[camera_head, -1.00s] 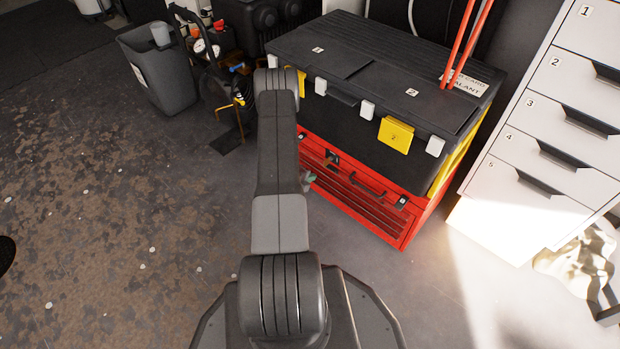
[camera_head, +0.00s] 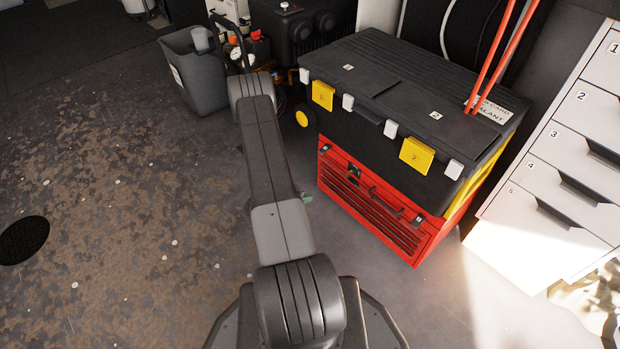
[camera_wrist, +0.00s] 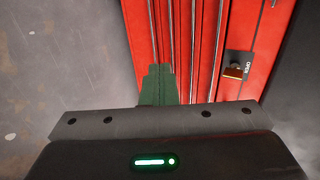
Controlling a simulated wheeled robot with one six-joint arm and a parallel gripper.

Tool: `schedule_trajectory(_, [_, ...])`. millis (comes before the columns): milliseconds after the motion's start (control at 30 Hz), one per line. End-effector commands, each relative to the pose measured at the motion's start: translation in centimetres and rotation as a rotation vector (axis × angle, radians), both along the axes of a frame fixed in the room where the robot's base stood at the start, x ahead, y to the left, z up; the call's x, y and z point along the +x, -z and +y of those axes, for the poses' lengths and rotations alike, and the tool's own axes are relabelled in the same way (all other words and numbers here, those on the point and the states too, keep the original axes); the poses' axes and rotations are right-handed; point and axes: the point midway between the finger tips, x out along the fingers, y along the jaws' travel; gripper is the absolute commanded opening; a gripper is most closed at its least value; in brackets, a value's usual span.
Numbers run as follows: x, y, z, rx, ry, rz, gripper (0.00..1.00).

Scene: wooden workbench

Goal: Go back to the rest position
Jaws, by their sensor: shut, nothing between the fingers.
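My gripper shows in the wrist view as green fingers (camera_wrist: 158,85) pressed together with nothing between them. In the head view only a small green tip (camera_head: 308,197) of it shows beside my arm; the rest is hidden behind the arm. It is left of the red drawer chest (camera_head: 370,205) and looks apart from it in the head view. The chest's red front also fills much of the wrist view (camera_wrist: 262,60), with a brass padlock on it. My arm stretches forward and leans left over the floor.
A black toolbox (camera_head: 400,85) with yellow latches sits on the red chest. A white numbered drawer cabinet (camera_head: 560,150) stands at the right. A grey bin (camera_head: 190,75) and a dark machine with gauges stand at the back. The floor at the left is clear, with a round drain (camera_head: 22,240).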

Motion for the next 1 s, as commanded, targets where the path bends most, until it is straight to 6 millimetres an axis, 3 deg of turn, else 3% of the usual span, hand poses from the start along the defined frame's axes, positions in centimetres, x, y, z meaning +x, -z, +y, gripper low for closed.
schedule_trajectory(467, [0.2,0.4,-0.4,0.000,0.003,-0.001,0.00])
schedule_trajectory(1000, [5.2,5.4,-7.0,0.000,0.005,-0.002,0.00])
